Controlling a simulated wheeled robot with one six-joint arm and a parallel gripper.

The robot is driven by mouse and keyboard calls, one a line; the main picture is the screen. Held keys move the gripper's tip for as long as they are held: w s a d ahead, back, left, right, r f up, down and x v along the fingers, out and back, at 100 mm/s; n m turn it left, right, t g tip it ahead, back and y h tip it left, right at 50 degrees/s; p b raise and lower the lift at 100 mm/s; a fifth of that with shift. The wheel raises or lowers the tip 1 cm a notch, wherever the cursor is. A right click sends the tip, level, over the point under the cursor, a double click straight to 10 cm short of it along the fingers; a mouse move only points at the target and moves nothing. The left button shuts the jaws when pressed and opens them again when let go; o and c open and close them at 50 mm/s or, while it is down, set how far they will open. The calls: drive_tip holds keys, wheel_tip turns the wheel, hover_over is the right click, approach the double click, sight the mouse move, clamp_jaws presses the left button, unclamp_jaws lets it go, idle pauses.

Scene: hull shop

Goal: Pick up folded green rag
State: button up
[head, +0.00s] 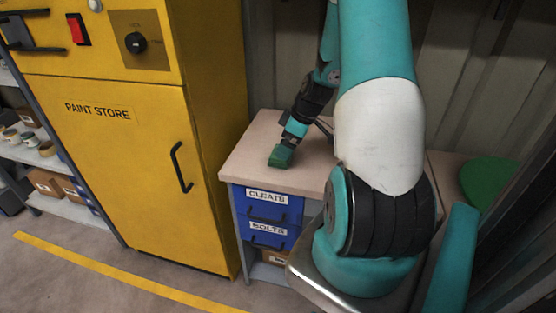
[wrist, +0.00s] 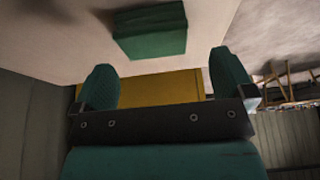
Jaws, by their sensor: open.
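The folded green rag (head: 279,158) is a small dark green block on the light bench top (head: 262,175), near its left front part. In the wrist view the rag (wrist: 150,30) appears at the top, beyond the fingertips and roughly centred between them. My gripper (head: 288,145) is right at the rag in the head view, coming from behind and above. In the wrist view my gripper (wrist: 165,85) is open, its two teal fingers spread with nothing between them. I cannot tell whether a fingertip touches the rag; the head view partly hides this.
A yellow paint store cabinet (head: 140,140) stands left of the bench, close to its edge. Blue drawers marked cleats (head: 268,205) and bolts (head: 266,236) sit under the bench top. A green rounded object (head: 488,182) lies at the right. Corrugated wall (head: 285,60) stands behind.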

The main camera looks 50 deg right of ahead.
drive_tip(key=x, duration=0.5)
drive_tip(key=shift+w+d+f, duration=0.15)
drive_tip(key=shift+w+d, duration=0.05)
drive_tip(key=c, duration=0.9)
drive_tip(key=shift+o, duration=0.2)
wheel_tip(320, 180, up, 20)
drive_tip(key=shift+p, duration=0.5)
